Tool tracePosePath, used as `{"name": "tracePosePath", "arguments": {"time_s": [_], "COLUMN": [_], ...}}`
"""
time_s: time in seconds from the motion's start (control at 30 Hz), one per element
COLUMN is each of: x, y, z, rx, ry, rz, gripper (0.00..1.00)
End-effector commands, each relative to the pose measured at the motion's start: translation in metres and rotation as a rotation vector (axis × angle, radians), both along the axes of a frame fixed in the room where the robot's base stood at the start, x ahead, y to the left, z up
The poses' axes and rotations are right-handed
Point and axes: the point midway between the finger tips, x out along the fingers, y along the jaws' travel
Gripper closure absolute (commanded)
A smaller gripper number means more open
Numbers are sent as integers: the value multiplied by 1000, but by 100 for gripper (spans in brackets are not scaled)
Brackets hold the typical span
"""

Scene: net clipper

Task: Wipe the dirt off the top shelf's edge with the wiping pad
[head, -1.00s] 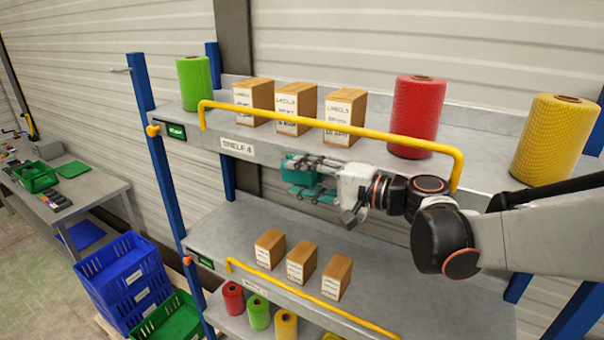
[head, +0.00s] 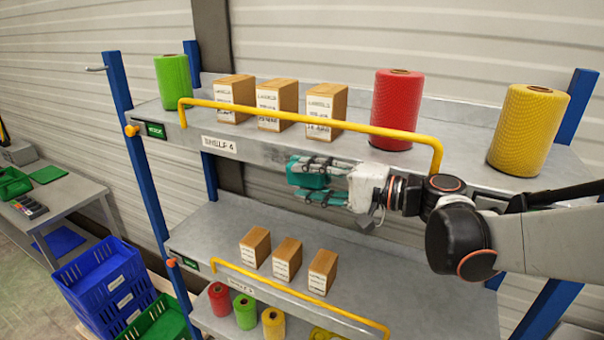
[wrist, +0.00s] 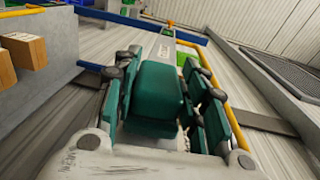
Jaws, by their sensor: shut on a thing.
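The wiping pad (wrist: 160,95) is a dark teal block between my gripper's green-lined fingers in the wrist view. It also shows as teal at the fingers in the head view (head: 308,174). My gripper (head: 300,181) is shut on the pad, in front of and slightly below the top shelf's edge (head: 262,152). A grey dark smudge (head: 280,156) shows on that edge, right of the white shelf label (head: 219,145) and just above the fingers. I cannot tell if the pad touches the edge; the fingers partly hide that stretch.
A yellow rail (head: 310,118) runs along the top shelf's front, above my gripper. Cardboard boxes (head: 277,104), a red roll (head: 397,108) and a yellow roll (head: 527,130) stand behind. The lower shelf (head: 375,270) holds boxes (head: 287,258) behind another yellow rail.

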Motion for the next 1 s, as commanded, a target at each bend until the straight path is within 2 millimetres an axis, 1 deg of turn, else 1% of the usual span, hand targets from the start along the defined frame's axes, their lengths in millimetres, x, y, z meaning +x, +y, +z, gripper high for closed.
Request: {"name": "tracePosePath", "arguments": {"time_s": [0.03, 0.1, 0.27, 0.63, 0.87, 1.0], "x": [4, 6, 8, 21, 24, 27], "y": [-4, -4, -1, 26, 32, 41], "z": [1, 0, 1, 2, 2, 1], "rx": [1, 1, 1, 1, 0, 0], "ry": [0, 0, 0, 0, 0, 0], "rz": [-7, -7, -7, -1, -1, 2], "gripper": [85, 85, 85, 85, 85, 85]}}
